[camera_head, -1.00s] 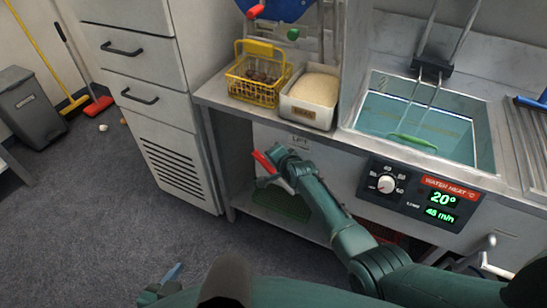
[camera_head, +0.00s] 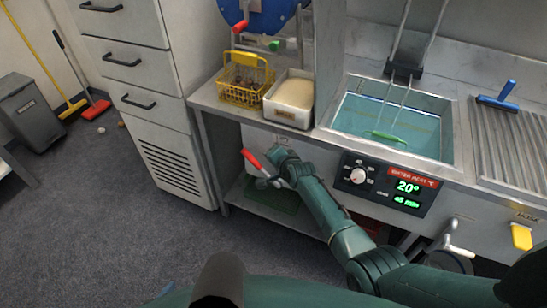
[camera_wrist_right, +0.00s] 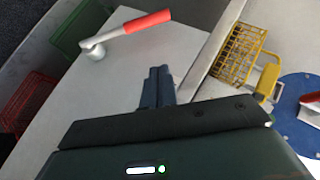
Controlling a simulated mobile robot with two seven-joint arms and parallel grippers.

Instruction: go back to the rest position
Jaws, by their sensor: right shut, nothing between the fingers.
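My right gripper (camera_head: 266,182) is in front of the steel counter's front panel in the head view, beside a lever with a red handle (camera_head: 251,159). In the right wrist view its two dark fingers (camera_wrist_right: 158,84) are together with nothing between them. The lever's red handle (camera_wrist_right: 147,21) lies beyond the fingertips there, apart from them.
A yellow basket of chestnuts (camera_head: 237,95) and a white-rimmed bin (camera_head: 286,113) stand on the counter. The water basin (camera_head: 349,116) is right of them. A drawer cabinet (camera_head: 150,70) stands left. Grey floor (camera_head: 100,210) is clear at lower left.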

